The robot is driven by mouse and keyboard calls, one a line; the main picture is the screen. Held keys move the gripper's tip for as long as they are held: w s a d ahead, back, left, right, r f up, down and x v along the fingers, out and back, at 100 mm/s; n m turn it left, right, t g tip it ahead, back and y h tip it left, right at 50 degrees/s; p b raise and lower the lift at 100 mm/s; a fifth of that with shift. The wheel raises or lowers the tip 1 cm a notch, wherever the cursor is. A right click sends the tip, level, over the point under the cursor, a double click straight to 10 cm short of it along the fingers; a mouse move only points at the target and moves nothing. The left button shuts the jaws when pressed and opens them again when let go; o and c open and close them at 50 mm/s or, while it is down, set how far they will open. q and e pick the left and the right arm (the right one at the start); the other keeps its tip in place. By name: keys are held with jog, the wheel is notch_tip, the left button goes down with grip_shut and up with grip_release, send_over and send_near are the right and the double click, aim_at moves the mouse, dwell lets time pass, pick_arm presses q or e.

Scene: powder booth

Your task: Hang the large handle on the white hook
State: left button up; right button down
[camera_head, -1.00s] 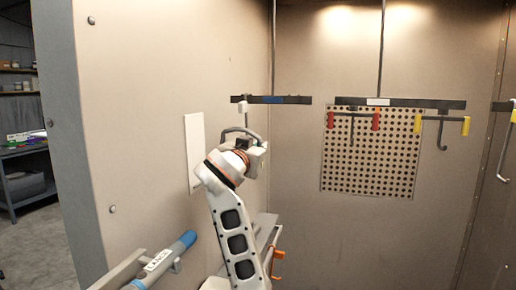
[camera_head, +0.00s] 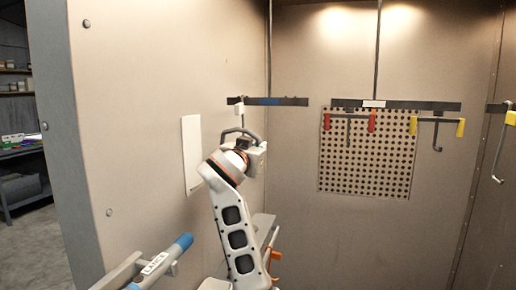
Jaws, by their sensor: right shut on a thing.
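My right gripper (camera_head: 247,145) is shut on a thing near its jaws. A grey bent bar (camera_head: 238,130), which looks like the large handle, rises from the jaws. A small white piece (camera_head: 238,108), which looks like the white hook, hangs at the left part of a dark rail with a blue label. It is just above the grey bar in the picture. I cannot tell whether the two touch. The jaws are partly hidden by my wrist. My left gripper is not in view.
A dark rail (camera_head: 291,101) is on the left. Another rail (camera_head: 423,106) carries a red-ended hook (camera_head: 350,117) and a yellow-ended hook (camera_head: 438,121). A labelled blue tube (camera_head: 160,262) is at lower left. A booth wall (camera_head: 140,110) stands close on the left.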

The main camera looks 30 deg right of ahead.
jog(key=shift+f, duration=0.35)
dwell(0.3)
jog(key=shift+f+b, duration=0.25)
jog(key=shift+b, duration=0.15)
jog(key=c, duration=2.1)
grip_release()
